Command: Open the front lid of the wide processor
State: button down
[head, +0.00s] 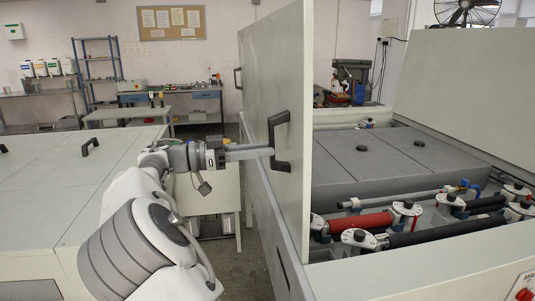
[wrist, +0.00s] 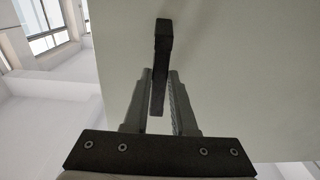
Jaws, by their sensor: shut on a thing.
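The front lid (head: 294,65) of the wide processor stands raised, close to upright, in the middle of the head view. A black handle (head: 281,165) is fixed to its outer face. My gripper (head: 264,152) reaches it from the left and is shut on the handle. In the wrist view the handle (wrist: 161,45) runs between the two fingers (wrist: 158,88), with the pale lid face (wrist: 225,70) behind. The wide processor's body (head: 420,280) lies to the right, open, with rollers and grey covers showing inside.
A second handle (head: 238,78) sits farther along the lid. Another large panel (head: 470,90) stands raised at the right. A pale machine (head: 50,200) with a black handle is at the left. An aisle of grey floor (head: 250,250) lies between the machines.

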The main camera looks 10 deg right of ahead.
jog(key=shift+a, duration=0.1)
dwell(0.4)
jog(key=c, duration=0.7)
grip_release()
jog(key=a+p, duration=0.4)
jog(key=a, duration=0.1)
jog(key=a+p, duration=0.5)
jog(key=a, duration=0.1)
jog(key=a+f+p, duration=0.1)
jog(key=a+p, duration=0.4)
jog(key=a, duration=0.1)
jog(key=shift+a, duration=0.15)
